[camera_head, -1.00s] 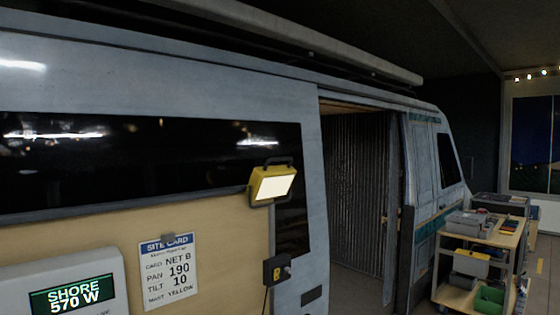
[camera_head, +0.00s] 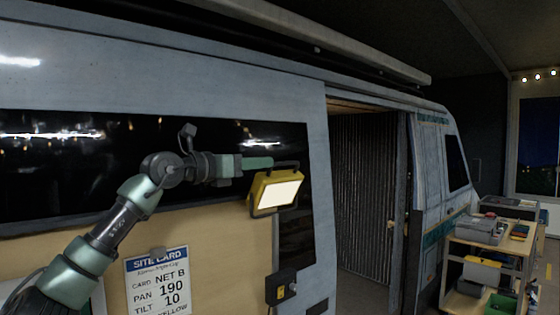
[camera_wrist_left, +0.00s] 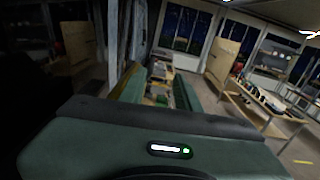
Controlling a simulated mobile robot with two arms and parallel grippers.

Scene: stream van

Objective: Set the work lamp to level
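The work lamp (camera_head: 278,194) is yellow with a lit white panel and a dark handle on top. It is mounted on the van's side at the right end of the dark window. My left gripper (camera_head: 258,163) reaches in from the left, with its green fingers beside the top of the lamp at handle height. I cannot tell whether they touch it. In the left wrist view the two green fingers (camera_wrist_left: 158,92) stand apart with a gap between them, and the lamp is not clearly seen there. My right gripper is not in view.
A site card (camera_head: 158,282) hangs on the tan panel below my left arm. A dark box with a yellow label (camera_head: 281,289) is below the lamp. The van's open doorway (camera_head: 365,200) is to the right, and a loaded cart (camera_head: 490,247) stands beyond it.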

